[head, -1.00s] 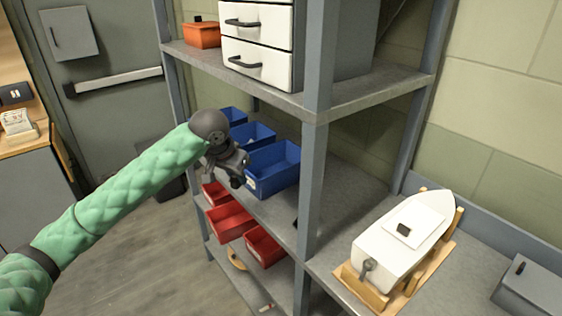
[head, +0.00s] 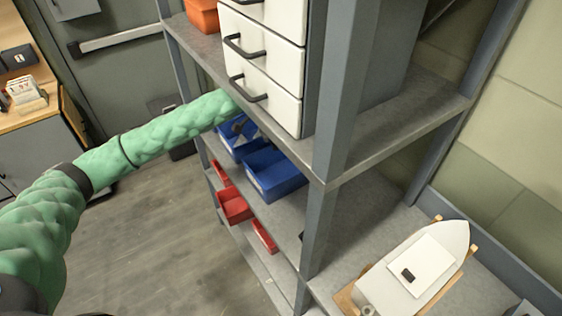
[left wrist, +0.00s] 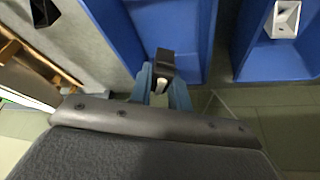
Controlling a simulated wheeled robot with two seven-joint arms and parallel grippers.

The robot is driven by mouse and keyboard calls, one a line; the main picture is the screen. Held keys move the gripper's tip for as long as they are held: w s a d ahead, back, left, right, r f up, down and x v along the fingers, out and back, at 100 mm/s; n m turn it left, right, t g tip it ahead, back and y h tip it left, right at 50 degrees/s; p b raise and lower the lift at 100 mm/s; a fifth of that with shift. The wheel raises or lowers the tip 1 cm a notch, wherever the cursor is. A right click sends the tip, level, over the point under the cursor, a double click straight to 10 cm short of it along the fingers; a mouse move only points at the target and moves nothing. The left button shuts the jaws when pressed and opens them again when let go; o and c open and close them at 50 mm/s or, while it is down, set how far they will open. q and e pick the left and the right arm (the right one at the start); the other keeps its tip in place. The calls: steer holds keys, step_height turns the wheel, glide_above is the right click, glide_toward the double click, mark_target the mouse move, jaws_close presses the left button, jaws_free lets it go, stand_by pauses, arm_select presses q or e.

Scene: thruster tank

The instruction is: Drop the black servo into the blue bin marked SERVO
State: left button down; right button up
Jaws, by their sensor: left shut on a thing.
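In the left wrist view my left gripper (left wrist: 161,84) is shut on the black servo (left wrist: 161,63), a small dark block. It is held over the near end of a blue bin (left wrist: 202,28); I cannot tell its height above the bin floor. No SERVO marking is readable. My right gripper is out of view.
The upper shelf (head: 395,125) with a white drawer cabinet (head: 262,55) overhangs the bins. A grey post (head: 335,130) stands right of them. Red bins (head: 236,208) sit below. A white boat model (head: 415,270) is at lower right. Another blue bin (left wrist: 246,62) holds a whitish part.

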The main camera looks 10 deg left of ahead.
mark_target(276, 149)
arm_select(q)
steer(key=shift+r, duration=0.3)
steer(key=shift+f, duration=0.15)
steer(key=shift+s+a+f, duration=0.1)
steer(key=shift+s+f, duration=0.05)
steer(key=shift+f, duration=0.35)
step_height(276, 149, down, 4)
steer(key=b, duration=0.3)
steer(key=shift+f+b, duration=0.35)
steer(key=shift+r, duration=0.1)
steer(key=c, duration=1.2)
jaws_free()
steer(key=shift+c, duration=0.2)
